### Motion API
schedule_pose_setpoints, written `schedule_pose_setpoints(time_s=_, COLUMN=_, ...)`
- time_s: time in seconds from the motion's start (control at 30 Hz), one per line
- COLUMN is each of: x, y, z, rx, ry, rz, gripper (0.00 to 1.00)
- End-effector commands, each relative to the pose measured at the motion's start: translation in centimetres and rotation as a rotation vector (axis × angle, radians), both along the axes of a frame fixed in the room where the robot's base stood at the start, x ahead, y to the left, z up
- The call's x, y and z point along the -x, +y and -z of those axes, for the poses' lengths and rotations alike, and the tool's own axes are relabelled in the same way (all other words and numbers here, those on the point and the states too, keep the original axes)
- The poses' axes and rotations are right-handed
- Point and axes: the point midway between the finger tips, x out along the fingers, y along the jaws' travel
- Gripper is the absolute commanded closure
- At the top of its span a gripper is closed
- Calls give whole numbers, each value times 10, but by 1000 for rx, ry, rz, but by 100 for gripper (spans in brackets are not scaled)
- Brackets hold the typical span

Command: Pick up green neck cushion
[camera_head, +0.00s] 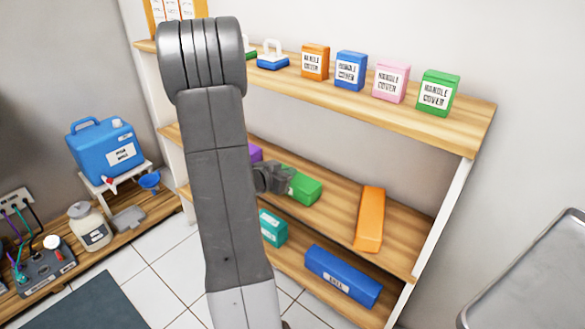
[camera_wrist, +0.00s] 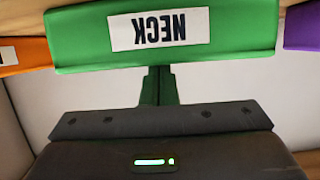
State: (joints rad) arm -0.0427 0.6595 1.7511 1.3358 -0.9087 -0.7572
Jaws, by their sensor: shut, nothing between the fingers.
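The green neck cushion (camera_head: 306,189) lies on the middle wooden shelf. In the wrist view the cushion (camera_wrist: 235,30) fills the top, its white NECK label upside down. My gripper (camera_head: 284,180) is at the cushion's left end in the head view. In the wrist view my fingers (camera_wrist: 158,72) are shut together with nothing between them, and their tips reach the cushion's lower edge. I cannot tell whether they touch it. My arm hides part of the shelf.
An orange cushion (camera_head: 370,218) and a purple one (camera_head: 256,153) lie on the same shelf. The upper shelf (camera_head: 470,126) holds several handle cover boxes. A blue box (camera_head: 343,275) and a teal box (camera_head: 272,227) are on the lower shelf. A metal tray (camera_head: 535,265) stands at right.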

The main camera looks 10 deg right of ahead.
Motion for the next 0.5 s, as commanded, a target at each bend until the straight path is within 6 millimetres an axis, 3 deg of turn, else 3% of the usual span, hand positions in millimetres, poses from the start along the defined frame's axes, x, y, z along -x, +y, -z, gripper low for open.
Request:
schedule_pose_setpoints(time_s=0.03, x=11, y=12, z=7, rx=-12, ry=22, rz=-6, gripper=100)
schedule_pose_setpoints(time_s=0.2, x=28, y=34, z=8, rx=-12, ry=23, rz=-6, gripper=100)
schedule_pose_setpoints(time_s=0.5, x=34, y=40, z=10, rx=-12, ry=21, rz=-1, gripper=100)
